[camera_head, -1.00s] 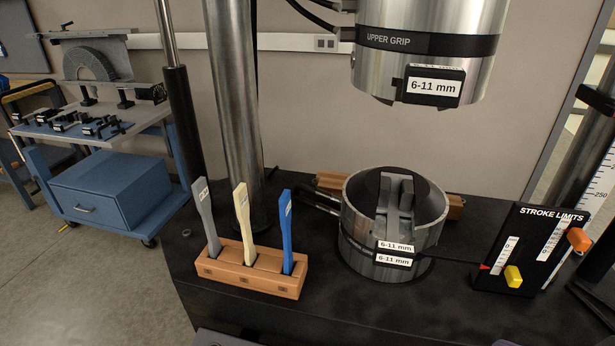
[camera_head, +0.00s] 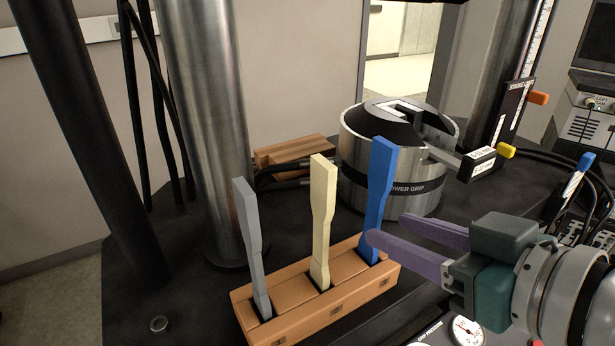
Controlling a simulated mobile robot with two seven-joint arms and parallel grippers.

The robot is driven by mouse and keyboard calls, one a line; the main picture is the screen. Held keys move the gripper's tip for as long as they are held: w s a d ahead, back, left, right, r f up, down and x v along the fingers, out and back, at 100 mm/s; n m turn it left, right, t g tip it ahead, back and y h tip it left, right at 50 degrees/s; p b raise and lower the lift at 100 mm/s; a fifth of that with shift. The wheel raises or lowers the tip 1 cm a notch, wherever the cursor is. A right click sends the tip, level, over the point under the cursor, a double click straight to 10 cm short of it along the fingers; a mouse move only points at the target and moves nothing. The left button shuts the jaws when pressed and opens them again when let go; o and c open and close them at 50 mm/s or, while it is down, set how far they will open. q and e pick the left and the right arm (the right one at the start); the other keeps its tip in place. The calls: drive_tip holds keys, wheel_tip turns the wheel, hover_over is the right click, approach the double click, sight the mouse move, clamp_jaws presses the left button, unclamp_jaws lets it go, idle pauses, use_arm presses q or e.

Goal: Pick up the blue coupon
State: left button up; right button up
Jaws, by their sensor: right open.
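The blue coupon (camera_head: 379,190) stands upright in the right slot of a wooden block (camera_head: 344,309). A cream coupon (camera_head: 323,215) stands in the middle slot and a grey coupon (camera_head: 252,245) in the left slot. My right gripper (camera_head: 385,229) comes in from the right, with two purple fingers apart and pointing left at the blue coupon's lower part. The near fingertip overlaps the coupon's edge in the picture; I cannot tell whether it touches. Nothing is held between the fingers. My left gripper is out of view.
The lower grip (camera_head: 390,196), a steel cylinder, stands close behind the blue coupon. Steel columns (camera_head: 204,130) rise at the left and right. A wooden piece (camera_head: 290,155) lies behind the block. A dial gauge (camera_head: 467,331) is at the bottom right.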

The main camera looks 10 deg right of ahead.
sight(369, 209)
drive_tip(key=x, duration=0.2)
drive_tip(key=shift+w+d, duration=0.1)
drive_tip(key=shift+w, duration=0.3)
drive_tip(key=shift+d+r+b+x, duration=0.1)
drive_tip(key=shift+b+x, duration=0.05)
drive_tip(key=shift+x, duration=1.4)
drive_tip(key=shift+d+r+b+x, duration=0.15)
drive_tip(key=shift+x, duration=1.4)
drive_tip(key=shift+w, duration=0.15)
drive_tip(key=shift+c, duration=0.2)
clamp_jaws()
